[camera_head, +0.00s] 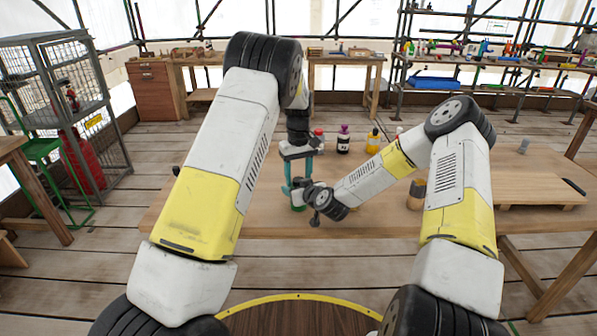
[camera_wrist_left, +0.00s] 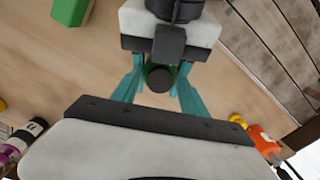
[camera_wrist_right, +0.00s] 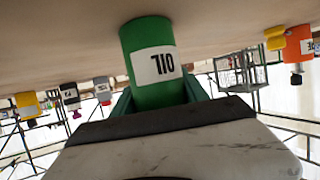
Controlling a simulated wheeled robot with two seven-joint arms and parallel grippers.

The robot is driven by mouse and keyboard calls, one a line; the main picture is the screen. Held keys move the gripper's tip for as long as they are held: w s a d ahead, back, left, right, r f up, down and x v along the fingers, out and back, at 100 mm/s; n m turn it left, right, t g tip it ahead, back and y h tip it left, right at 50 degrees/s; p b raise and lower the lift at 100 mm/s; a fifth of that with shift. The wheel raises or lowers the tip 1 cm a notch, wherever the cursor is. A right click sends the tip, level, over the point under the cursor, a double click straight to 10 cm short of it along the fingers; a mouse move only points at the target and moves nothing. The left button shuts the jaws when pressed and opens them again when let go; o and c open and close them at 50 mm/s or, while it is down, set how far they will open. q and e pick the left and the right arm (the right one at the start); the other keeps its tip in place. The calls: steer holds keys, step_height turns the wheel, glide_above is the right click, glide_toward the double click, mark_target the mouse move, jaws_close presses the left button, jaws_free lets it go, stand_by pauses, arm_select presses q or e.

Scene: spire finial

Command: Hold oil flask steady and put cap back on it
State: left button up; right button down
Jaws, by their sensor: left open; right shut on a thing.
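The green oil flask (camera_wrist_right: 155,70) stands upright with its "OIL" label facing the right wrist camera. My right gripper (camera_wrist_right: 160,100) is shut on it, one finger on each side. In the head view only a bit of the flask's green base (camera_head: 298,208) shows below my grippers. My left gripper (camera_wrist_left: 160,90) is open above the flask, with its teal fingers either side of a dark round cap (camera_wrist_left: 161,77). The cap appears to be over the flask's top inside a green rim. Whether it is fully seated I cannot tell.
Behind the grippers stand a black bottle with a purple cap (camera_head: 343,142) and a yellow bottle (camera_head: 374,141). A dark-topped cylinder (camera_head: 416,193) stands right of them. A raised wooden board (camera_head: 535,185) lies at the right. The front of the table is largely clear.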

arm_select(q)
jaws_close()
steer(key=m, duration=0.5)
jaws_free()
steer(key=shift+o, duration=0.8)
steer(key=shift+d, duration=0.15)
arm_select(e)
steer(key=shift+a, duration=0.1)
arm_select(q)
step_height(320, 180, up, 12)
steer(key=shift+a, duration=0.2)
